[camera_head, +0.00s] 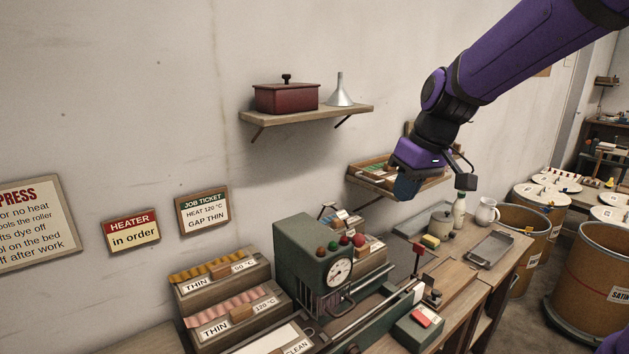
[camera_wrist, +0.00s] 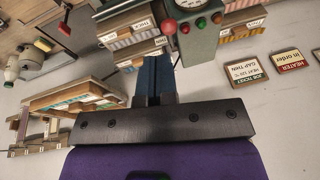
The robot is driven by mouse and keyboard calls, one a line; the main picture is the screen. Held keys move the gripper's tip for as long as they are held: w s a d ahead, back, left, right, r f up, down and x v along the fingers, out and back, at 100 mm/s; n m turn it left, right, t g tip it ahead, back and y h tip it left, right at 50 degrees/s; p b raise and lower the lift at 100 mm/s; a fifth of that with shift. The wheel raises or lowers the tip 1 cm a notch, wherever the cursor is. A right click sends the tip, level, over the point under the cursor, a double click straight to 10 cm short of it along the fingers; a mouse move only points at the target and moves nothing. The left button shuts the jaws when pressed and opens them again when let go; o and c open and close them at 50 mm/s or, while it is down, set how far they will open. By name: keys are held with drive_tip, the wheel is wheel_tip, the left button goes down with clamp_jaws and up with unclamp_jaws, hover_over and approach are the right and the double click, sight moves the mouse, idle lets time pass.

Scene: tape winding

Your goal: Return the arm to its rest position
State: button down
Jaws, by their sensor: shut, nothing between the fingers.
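My purple arm reaches in from the upper right in the head view. My gripper (camera_head: 407,187) hangs above the workbench, in front of the lower wall shelf, touching nothing. In the wrist view the blue fingers of my gripper (camera_wrist: 154,68) are together with nothing between them. The green press machine (camera_head: 303,253) with a dial stands on the bench, lower left of my gripper. It also shows in the wrist view (camera_wrist: 199,55).
The upper shelf (camera_head: 300,117) holds a red box (camera_head: 286,96) and a funnel (camera_head: 341,90). The lower shelf (camera_head: 436,181) lies close behind my gripper. On the bench are labelled bins (camera_head: 222,287), a white jug (camera_head: 486,211) and a tray (camera_head: 489,249). Drums (camera_head: 597,255) stand at right.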

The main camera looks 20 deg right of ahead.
drive_tip(key=s+r+m+t+h, duration=0.2)
drive_tip(key=s+r+m+t, duration=0.1)
drive_tip(key=s, duration=1.5)
drive_tip(key=shift+a+r, duration=0.2)
drive_tip(key=shift+r, duration=0.35)
